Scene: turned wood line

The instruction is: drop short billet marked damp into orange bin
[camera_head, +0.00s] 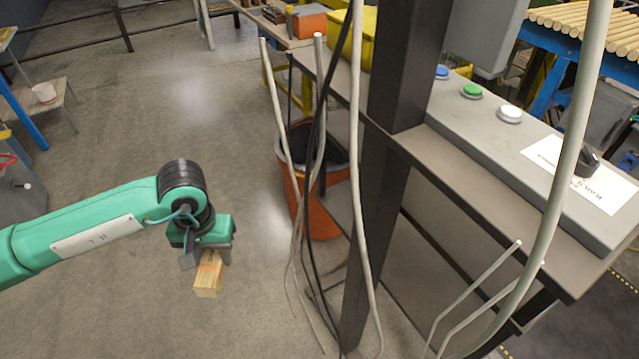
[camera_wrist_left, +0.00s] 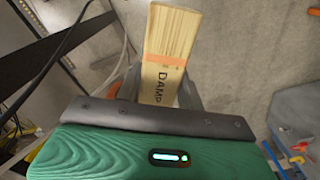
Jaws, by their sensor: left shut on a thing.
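The short billet (camera_head: 208,279) is a pale wood block with an orange band, hanging below my left gripper (camera_head: 208,254) over open floor. In the left wrist view the billet (camera_wrist_left: 170,45) shows the word DAMP beside the band. My left gripper, seen in that view too (camera_wrist_left: 160,93), is shut on it. The orange bin (camera_head: 322,215) stands on the floor to the right of the gripper, apart from it. Its dark opening faces up, partly covered by cables and a post. My right gripper is not in view.
A dark steel post (camera_head: 378,200) and hanging pale cables (camera_head: 358,150) stand in front of the bin. A grey control panel (camera_head: 520,150) with coloured buttons is at right. A yellow box (camera_head: 350,38) sits behind. The floor (camera_head: 130,130) at left is mostly clear.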

